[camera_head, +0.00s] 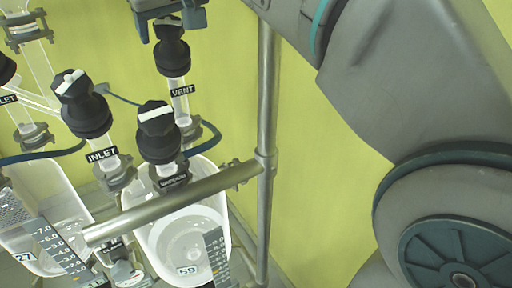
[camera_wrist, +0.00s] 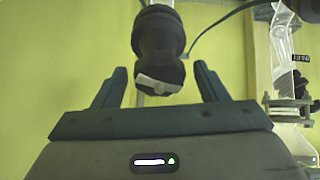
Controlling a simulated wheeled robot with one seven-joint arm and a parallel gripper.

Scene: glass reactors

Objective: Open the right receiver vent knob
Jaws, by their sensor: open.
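The black vent knob (camera_head: 172,52) with a white mark on its top stands upright above the VENT label (camera_head: 182,91), over the right receiver (camera_head: 190,240). My gripper (camera_head: 168,20) is at the top of the head view, by the knob's top, and is open. In the wrist view the knob (camera_wrist: 158,45) shows beyond and between my open fingers (camera_wrist: 160,72), with its white-marked cap toward the gripper. I see a gap on each side and no clear contact. The mark is tilted in the wrist view.
Two more black knobs, one by the INLET label (camera_head: 82,100) and one in front (camera_head: 158,130), stand left of and below the vent knob. A horizontal metal bar (camera_head: 170,205) crosses in front of the right receiver. A vertical post (camera_head: 267,120) stands to the right, beside my arm.

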